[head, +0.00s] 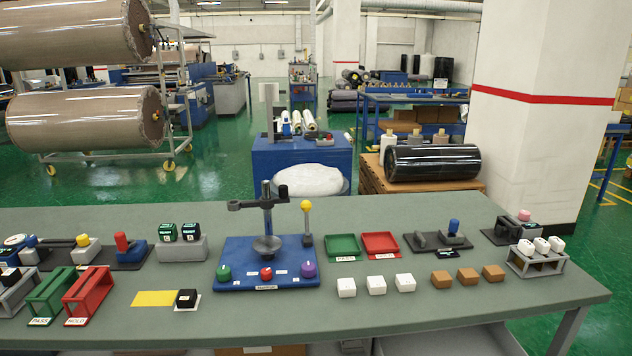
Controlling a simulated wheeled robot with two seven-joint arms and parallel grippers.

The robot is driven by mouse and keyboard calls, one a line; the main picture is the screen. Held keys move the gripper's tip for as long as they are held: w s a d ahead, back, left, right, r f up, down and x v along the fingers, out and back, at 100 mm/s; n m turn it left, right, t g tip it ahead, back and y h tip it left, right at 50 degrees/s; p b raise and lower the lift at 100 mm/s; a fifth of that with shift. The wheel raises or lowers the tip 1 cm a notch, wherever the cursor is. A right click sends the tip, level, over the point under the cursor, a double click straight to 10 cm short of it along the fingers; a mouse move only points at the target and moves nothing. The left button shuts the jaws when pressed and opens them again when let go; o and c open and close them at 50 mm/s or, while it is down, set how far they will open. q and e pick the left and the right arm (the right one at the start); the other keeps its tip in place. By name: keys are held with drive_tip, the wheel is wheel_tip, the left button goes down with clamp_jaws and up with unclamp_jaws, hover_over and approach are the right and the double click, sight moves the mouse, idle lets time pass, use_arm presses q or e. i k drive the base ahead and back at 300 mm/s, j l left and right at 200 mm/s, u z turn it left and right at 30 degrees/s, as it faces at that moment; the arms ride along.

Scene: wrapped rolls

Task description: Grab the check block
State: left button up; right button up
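No block shows a readable "check" label, so I cannot tell which one is the check block. A small black block (186,297) with a tiny label sits on a white pad beside a yellow card (155,298). Two black blocks with green-white lettering (167,231) (192,230) stand in a grey holder (181,249). Three white blocks (346,287) (376,285) (405,282) and three orange-brown blocks (441,279) (468,276) (494,273) stand in a row on the table at right. Neither of my grippers is in view.
The grey-green table (400,318) has a clear front strip. A blue fixture (262,277) with a tall post stands in its middle. Green (342,245) and red (380,243) trays lie behind the white blocks. Green (50,295) and red (88,293) racks stand at left.

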sight(187, 298)
drive_tip(key=i+j, duration=0.15)
drive_tip(key=j, duration=0.25)
drive_tip(key=i+j+u, duration=0.1)
drive_tip(key=j, duration=0.3)
drive_tip(key=i+j, duration=0.15)
drive_tip(key=j, duration=0.25)
drive_tip(key=i+j+u, duration=0.1)
drive_tip(key=j, duration=0.3)
drive_tip(key=i+j, duration=0.2)
drive_tip(key=j, duration=0.2)
drive_tip(key=i+j+u, duration=0.1)
drive_tip(key=j, duration=0.25)
drive_tip(key=i+j, duration=0.2)
drive_tip(key=j, duration=0.2)
drive_tip(key=u, duration=0.05)
